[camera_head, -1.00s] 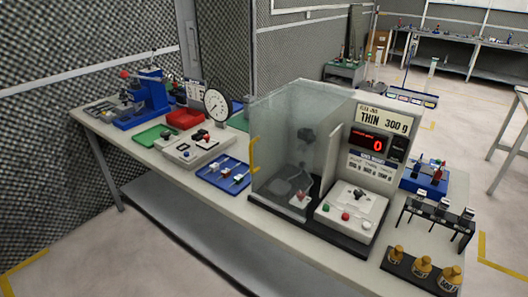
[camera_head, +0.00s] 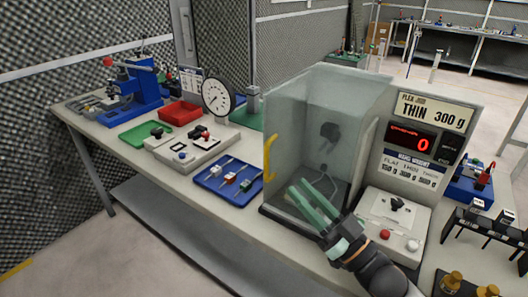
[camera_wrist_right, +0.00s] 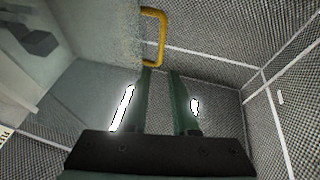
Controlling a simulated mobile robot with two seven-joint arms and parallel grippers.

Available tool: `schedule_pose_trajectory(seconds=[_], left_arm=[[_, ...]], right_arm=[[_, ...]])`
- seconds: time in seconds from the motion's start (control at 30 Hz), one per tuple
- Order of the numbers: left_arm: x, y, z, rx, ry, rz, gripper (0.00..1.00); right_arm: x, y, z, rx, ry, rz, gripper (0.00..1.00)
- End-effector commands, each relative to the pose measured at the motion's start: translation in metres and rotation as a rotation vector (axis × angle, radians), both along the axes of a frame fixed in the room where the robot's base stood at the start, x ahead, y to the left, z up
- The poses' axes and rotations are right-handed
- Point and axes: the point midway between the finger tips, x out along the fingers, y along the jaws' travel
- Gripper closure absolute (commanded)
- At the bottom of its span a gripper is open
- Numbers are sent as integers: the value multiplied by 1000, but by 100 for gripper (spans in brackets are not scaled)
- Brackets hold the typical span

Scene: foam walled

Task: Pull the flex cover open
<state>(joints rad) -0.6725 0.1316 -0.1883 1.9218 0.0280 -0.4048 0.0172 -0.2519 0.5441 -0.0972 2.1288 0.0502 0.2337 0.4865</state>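The flex cover (camera_head: 300,120) is a clear greenish box panel on the tester, standing closed around its dark inner chamber. It also shows in the wrist view (camera_wrist_right: 100,35). A yellow handle (camera_head: 268,158) is on its left front edge; in the wrist view the handle (camera_wrist_right: 163,38) lies just beyond the fingertips. My right gripper (camera_head: 299,188) has two green fingers pointing up and left in front of the cover. In the wrist view its fingers (camera_wrist_right: 160,72) are apart with nothing between them, and the handle is not gripped. My left gripper is not in view.
The tester's panel (camera_head: 427,140) reads "THIN 300 g" with a red 0. A button box (camera_head: 393,215) is beside my right arm. A blue tray (camera_head: 228,182) with small parts, a dial gauge (camera_head: 218,97) and a red bin (camera_head: 179,113) stand left on the table.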

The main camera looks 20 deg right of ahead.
Motion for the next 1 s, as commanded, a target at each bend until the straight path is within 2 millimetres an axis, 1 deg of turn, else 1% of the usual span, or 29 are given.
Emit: schedule_pose_trajectory(seconds=[0.03, 0.13, 0.5, 0.6, 0.8, 1.0], left_arm=[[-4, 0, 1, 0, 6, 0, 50], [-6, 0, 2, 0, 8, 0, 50], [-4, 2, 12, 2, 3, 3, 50], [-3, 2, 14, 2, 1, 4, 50], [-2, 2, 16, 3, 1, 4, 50], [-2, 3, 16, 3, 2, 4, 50]], right_arm=[[6, 3, 5, 1, -4, 0, 73], [18, 9, 11, 0, -4, -1, 73], [68, 34, 33, -1, 1, -2, 73], [78, 39, 37, -1, 2, -2, 73], [91, 45, 42, -2, 4, -2, 73], [93, 47, 42, -2, 4, -2, 73]])
